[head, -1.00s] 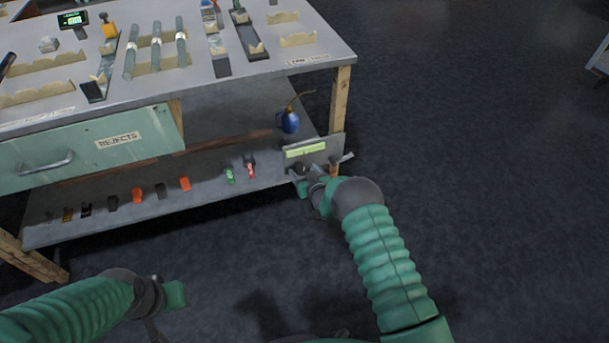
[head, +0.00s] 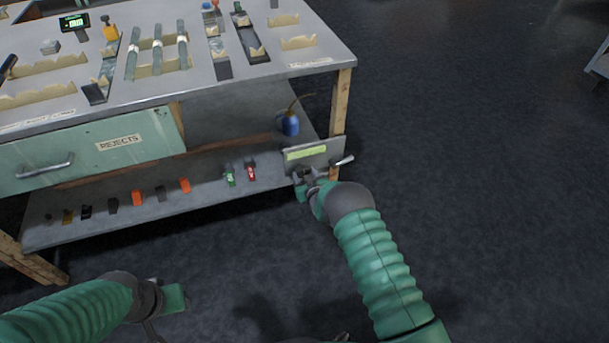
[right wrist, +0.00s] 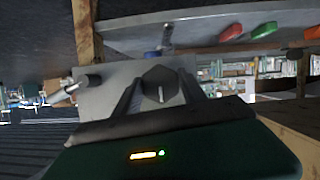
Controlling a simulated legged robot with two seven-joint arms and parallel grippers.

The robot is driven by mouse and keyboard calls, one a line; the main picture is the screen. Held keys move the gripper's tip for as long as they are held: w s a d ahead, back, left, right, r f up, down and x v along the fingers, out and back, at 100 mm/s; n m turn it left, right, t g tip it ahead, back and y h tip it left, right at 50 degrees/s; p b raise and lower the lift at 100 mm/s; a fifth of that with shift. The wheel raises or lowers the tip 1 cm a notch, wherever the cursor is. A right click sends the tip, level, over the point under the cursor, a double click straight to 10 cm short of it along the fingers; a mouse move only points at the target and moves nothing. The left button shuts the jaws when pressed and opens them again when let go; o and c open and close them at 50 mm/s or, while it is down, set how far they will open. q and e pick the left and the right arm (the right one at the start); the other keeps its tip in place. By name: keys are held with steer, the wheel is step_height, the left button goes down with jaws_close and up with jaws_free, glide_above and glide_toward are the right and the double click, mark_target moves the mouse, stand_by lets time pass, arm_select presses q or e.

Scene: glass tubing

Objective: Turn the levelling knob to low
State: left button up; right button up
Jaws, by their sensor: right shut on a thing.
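The levelling knob, a dark six-sided knob (right wrist: 158,76) with a pale pointer line, sits on a grey plate (right wrist: 108,102) at the bench's lower right corner. In the right wrist view my right gripper (right wrist: 162,82) has a finger on each side of the knob and is shut on it. In the head view the right gripper (head: 306,178) is at the plate (head: 328,156), below its yellow-green label (head: 305,153); the knob is mostly hidden there. The label's writing is too small to read. My left gripper (head: 174,298) is low at the left, away from the bench; its jaws are unclear.
A lever with a pale handle (head: 344,161) sticks out at the plate's right, close to my right gripper. A blue oil can (head: 290,124) stands on the lower shelf (head: 210,190), with several small coloured items in a row. The floor (head: 480,180) to the right is clear.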

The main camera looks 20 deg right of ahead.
steer(key=o, duration=1.3)
steer(key=shift+o, duration=0.2)
steer(key=shift+s, duration=0.1)
steer(key=shift+s+r+p, duration=0.2)
steer(key=shift+s+p, duration=0.05)
steer(key=shift+p, duration=0.05)
steer(key=p+v, duration=0.6)
steer(key=v, duration=1)
steer(key=shift+p, duration=0.35)
steer(key=shift+f, duration=0.1)
